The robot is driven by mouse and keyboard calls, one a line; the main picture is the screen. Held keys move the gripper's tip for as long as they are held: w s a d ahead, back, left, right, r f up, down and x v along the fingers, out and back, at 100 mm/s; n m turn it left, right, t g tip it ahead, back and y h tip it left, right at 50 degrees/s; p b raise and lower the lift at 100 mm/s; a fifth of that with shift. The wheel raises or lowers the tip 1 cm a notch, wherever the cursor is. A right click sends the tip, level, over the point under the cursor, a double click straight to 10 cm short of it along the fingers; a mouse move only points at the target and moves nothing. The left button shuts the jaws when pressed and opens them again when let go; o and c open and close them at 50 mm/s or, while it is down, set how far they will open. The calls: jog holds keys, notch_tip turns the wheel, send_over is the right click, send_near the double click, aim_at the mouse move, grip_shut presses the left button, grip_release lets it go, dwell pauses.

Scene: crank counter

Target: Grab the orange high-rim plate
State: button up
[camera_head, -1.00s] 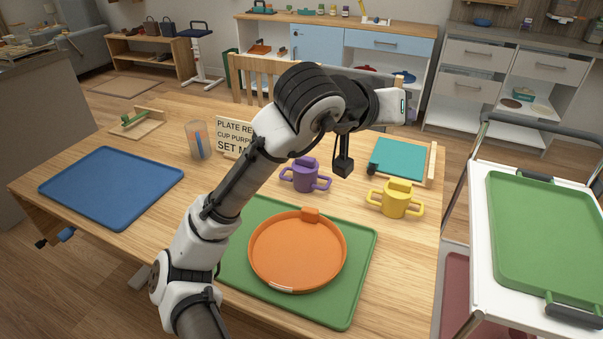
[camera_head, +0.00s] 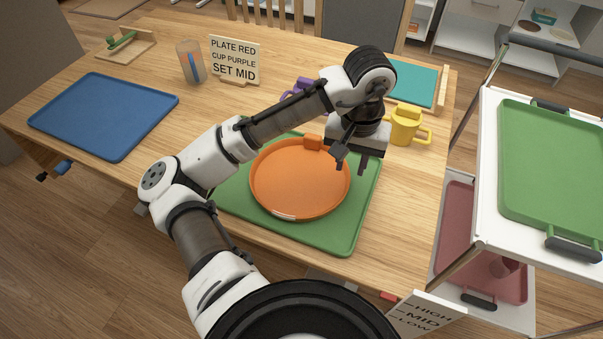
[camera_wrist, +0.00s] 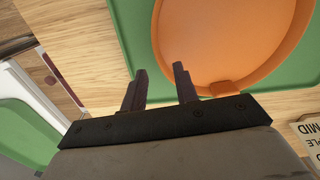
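The orange high-rim plate (camera_head: 300,182) lies on a green tray (camera_head: 345,235) on the wooden table. It has a raised orange block (camera_head: 313,142) on its far rim and a pale label on its near rim. My gripper (camera_head: 350,168) is above the tray by the plate's right far rim, fingers pointing down. In the wrist view the fingers (camera_wrist: 158,88) are apart with nothing between them. The plate (camera_wrist: 228,40) is in front of them there, with its block (camera_wrist: 224,88) close to one fingertip. I cannot tell the exact height gap.
A yellow two-handled cup (camera_head: 406,127) stands right of my gripper. A purple cup (camera_head: 297,88) is partly hidden behind my arm. A sign (camera_head: 234,60), a clear tumbler (camera_head: 191,62) and a blue tray (camera_head: 105,115) are at left. A cart with a green tray (camera_head: 550,165) stands at right.

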aim_at(348, 182)
notch_tip(348, 182, down, 5)
jog(key=shift+d+f, duration=0.1)
jog(key=shift+f, duration=0.05)
grip_shut()
dwell(0.4)
